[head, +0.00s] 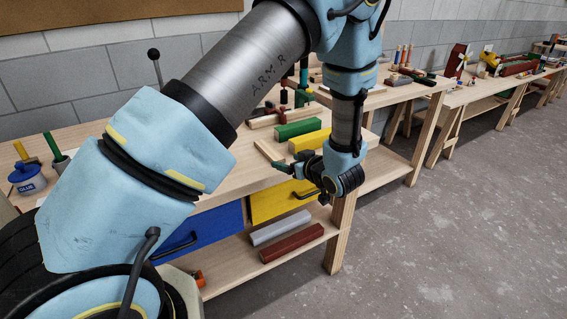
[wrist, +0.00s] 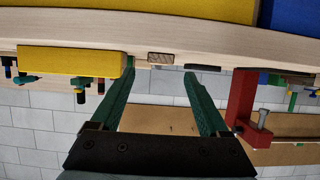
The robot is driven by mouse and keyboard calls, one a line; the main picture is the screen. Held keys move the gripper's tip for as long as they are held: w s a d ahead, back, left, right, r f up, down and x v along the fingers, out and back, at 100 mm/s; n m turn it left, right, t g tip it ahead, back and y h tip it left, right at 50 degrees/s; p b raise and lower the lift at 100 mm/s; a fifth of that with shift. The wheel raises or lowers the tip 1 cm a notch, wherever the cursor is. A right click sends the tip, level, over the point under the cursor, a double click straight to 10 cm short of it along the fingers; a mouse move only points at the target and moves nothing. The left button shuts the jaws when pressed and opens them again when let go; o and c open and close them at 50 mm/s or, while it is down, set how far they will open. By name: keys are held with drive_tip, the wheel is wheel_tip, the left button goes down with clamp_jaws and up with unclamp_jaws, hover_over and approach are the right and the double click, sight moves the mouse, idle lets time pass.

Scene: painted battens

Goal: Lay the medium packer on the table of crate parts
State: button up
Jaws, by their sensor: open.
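My gripper (head: 290,166) is open at the front edge of the workbench. The wrist view is upside down and shows its two green fingers apart (wrist: 160,70). The end of a plain wooden piece (wrist: 160,58) shows between the fingertips, beyond them; I see no contact. A thin pale batten (head: 268,151) lies on the bench near the gripper in the head view. A green batten (head: 298,129) and a yellow batten (head: 308,141) lie behind it; the yellow one also shows in the wrist view (wrist: 72,62). I cannot tell which piece is the medium packer.
Below the bench top are a blue drawer (head: 207,232) and a yellow drawer (head: 270,203). A grey batten (head: 280,228) and a red batten (head: 292,243) lie on the lower shelf. A blue glue pot (head: 27,180) stands left. More benches line the wall; the floor right is clear.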

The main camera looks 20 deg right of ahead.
drive_tip(key=b+v, duration=0.1)
drive_tip(key=v, duration=0.7)
